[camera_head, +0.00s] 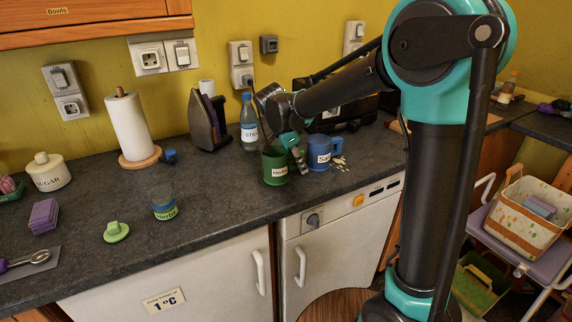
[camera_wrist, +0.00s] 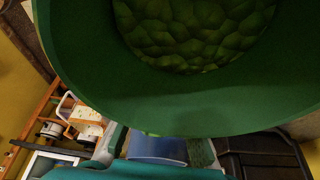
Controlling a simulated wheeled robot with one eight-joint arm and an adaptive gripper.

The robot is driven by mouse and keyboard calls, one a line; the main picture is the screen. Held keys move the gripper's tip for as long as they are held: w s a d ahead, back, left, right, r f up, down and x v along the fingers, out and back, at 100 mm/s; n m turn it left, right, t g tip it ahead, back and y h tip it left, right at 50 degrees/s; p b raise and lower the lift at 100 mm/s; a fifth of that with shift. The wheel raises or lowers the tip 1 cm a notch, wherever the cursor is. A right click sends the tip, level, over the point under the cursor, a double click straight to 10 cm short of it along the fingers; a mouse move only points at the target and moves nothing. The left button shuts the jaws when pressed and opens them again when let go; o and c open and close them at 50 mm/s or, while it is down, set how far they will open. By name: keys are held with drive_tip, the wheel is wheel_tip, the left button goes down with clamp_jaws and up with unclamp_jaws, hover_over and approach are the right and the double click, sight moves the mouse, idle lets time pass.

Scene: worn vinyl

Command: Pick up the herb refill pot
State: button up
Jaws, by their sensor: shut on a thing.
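The herb refill pot (camera_head: 274,170) is a dark green pot with a white label, upright near the counter's front edge in the head view. My gripper (camera_head: 292,149) is at its right side and shut on its wall. I cannot tell whether the pot touches the counter. In the wrist view the pot (camera_wrist: 180,105) fills the top of the picture, with lumpy green contents (camera_wrist: 195,30) inside. The gripper's fingertips are partly hidden by the pot.
A blue labelled mug (camera_head: 320,153) stands close to the right, with pale bits scattered beside it. A jar with a green herbs band (camera_head: 164,205) and a green lid (camera_head: 116,231) are to the left. A bottle (camera_head: 249,124) and an iron (camera_head: 205,125) stand behind.

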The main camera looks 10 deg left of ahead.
clamp_jaws()
drive_tip(key=shift+r, duration=0.15)
wheel_tip(320, 180, up, 20)
idle(0.6)
